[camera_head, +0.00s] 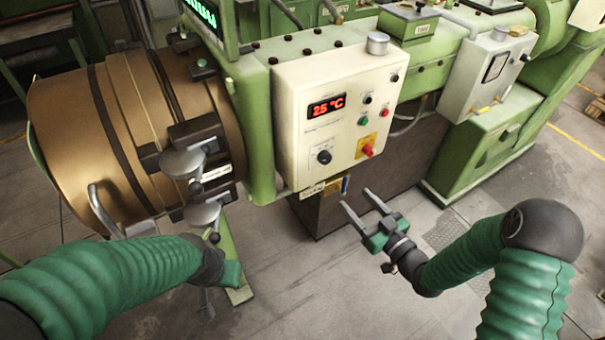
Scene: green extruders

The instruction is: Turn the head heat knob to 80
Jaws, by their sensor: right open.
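A cream control panel (290,110) on the front of the green extruder carries a red display (326,106) reading 25 °C. A black round knob (324,157) sits at the panel's lower left, below the display. Its scale is too small to read. My right gripper (360,207) is open and empty, with its two grey fingers apart. It is below and right of the knob, clear of the panel. My left arm comes in from the lower left; its gripper (222,277) is partly hidden by its own wrist, and its fingers are not clear.
A red switch on a yellow plate (366,147) and small buttons sit right of the knob. The brown barrel (95,140), with metal clamps, stands left of the panel. A second cream box (487,75) is at the right.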

